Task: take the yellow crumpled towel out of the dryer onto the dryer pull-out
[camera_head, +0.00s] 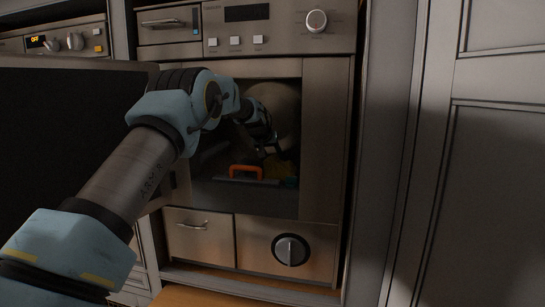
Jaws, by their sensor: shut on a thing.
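My gripper (270,148) is inside the drum, small and dark, shut on what looks like the yellow crumpled towel (280,167). Only a dim yellowish patch of the towel shows below the fingers; the rest is hidden by the gripper and shadow. A wooden surface, seemingly the dryer pull-out (240,296), shows as a strip below the dryer's front.
An orange handle-shaped thing (245,171) shows low in the opening, near a dim teal thing (290,183). A large dark panel (65,115), seemingly the open door, stands left of the opening behind my arm. Grey cabinet doors (490,150) stand at the right.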

